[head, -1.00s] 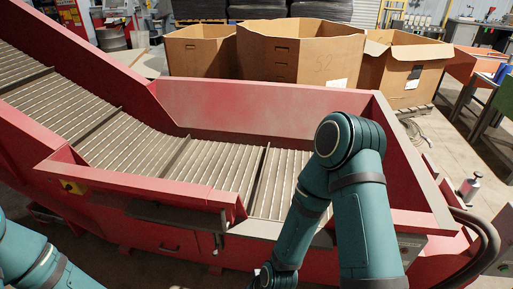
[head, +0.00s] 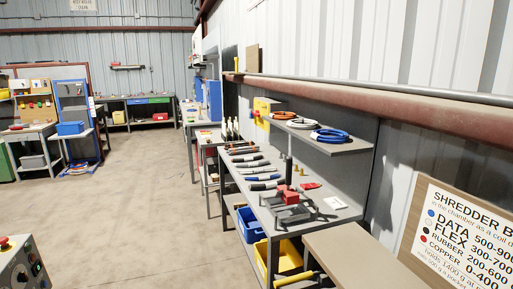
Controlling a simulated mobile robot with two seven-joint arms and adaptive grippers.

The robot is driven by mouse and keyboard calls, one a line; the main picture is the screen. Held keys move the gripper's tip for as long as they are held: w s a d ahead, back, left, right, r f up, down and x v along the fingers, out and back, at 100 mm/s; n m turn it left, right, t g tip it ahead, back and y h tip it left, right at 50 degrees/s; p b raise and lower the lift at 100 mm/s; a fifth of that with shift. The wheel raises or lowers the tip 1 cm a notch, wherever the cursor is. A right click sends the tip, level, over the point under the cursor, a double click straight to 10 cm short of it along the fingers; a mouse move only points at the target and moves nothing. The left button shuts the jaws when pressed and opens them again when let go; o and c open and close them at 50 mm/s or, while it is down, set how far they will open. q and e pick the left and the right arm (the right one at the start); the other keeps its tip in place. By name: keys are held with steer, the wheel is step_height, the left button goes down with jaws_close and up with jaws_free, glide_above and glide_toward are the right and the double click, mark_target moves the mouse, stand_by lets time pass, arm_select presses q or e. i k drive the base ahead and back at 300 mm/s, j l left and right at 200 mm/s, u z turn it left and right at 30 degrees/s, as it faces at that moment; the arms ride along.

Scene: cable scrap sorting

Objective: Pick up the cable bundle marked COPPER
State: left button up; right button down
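Three coiled cable bundles lie in a row on the upper shelf (head: 345,147) along the right wall: an orange one (head: 283,115), a white one (head: 301,123) and a blue one (head: 329,136) nearest me. I cannot read a COPPER mark on any of them. A sign (head: 462,235) at the right edge lists DATA, FLEX, RUBBER and COPPER with coloured dots and number ranges; part of it is cut off. Neither of my grippers is in view.
Below the shelf, a workbench holds several hand tools and a red-and-grey vise (head: 287,203). A blue bin (head: 250,224) and a yellow bin (head: 282,257) sit under it. A tan tabletop (head: 350,258) is nearer. Open floor (head: 130,215) lies left; a control box (head: 22,265) stands lower left.

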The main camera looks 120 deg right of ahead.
mark_target(246, 143)
steer(key=z, duration=3.85)
steer(key=i+j+u, duration=0.25)
steer(key=i+j, duration=0.3)
steer(key=i+j+u, duration=0.25)
steer(key=i, duration=0.4)
steer(key=i+u, duration=0.25)
steer(key=i, duration=0.45)
steer(key=i+j+z, duration=0.1)
steer(key=i, duration=0.6)
steer(key=i+j, duration=0.1)
steer(key=i, duration=0.65)
steer(key=i+z, duration=0.4)
steer(key=i+j+z, duration=0.1)
steer(key=i+z, duration=0.25)
steer(key=i+j+z, duration=0.2)
steer(key=z, duration=0.2)
steer(key=i+j+z, duration=0.15)
steer(key=z, duration=0.2)
steer(key=i+j+z, duration=0.2)
steer(key=z, duration=0.15)
steer(key=i+j+z, duration=0.1)
steer(key=j+z, duration=0.2)
